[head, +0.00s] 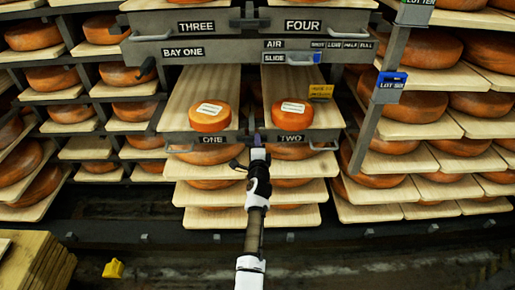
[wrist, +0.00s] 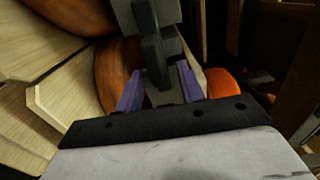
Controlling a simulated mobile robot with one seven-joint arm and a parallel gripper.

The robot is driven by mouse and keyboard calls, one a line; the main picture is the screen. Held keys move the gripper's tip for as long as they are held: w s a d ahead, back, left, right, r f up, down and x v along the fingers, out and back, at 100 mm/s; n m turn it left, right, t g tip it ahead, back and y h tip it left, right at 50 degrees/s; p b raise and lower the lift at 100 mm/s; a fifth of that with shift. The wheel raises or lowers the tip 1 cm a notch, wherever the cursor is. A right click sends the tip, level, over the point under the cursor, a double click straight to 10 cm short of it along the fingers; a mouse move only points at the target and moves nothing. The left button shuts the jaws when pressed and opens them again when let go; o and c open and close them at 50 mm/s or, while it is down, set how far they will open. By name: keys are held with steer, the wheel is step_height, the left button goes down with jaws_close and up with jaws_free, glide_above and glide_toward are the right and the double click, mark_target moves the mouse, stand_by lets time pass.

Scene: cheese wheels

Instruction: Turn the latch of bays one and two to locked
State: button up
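Bay one (head: 212,140) and bay two (head: 290,138) are side by side on the rack in the head view. Each holds an orange cheese wheel (head: 210,113) (head: 292,114) on a wooden board. My gripper (head: 258,138) is at the post between the two bays. In the wrist view its purple fingers (wrist: 158,76) are apart, one on each side of a dark upright lever (wrist: 150,48), which looks like a latch. Whether they touch it is unclear. A dark knobbed lever (head: 237,165) shows below bay one's right end. The lock positions of the latches cannot be read.
Bays three (head: 197,27) and four (head: 302,25) are above. Racks of cheese wheels (head: 132,111) (head: 416,105) stand on both sides. A blue tag (head: 391,80) hangs at right. A yellow object (head: 113,269) lies on the floor, near stacked boards (head: 35,265).

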steer(key=s+p, duration=0.6)
steer(key=s, duration=0.7)
steer(key=shift+s, duration=0.35)
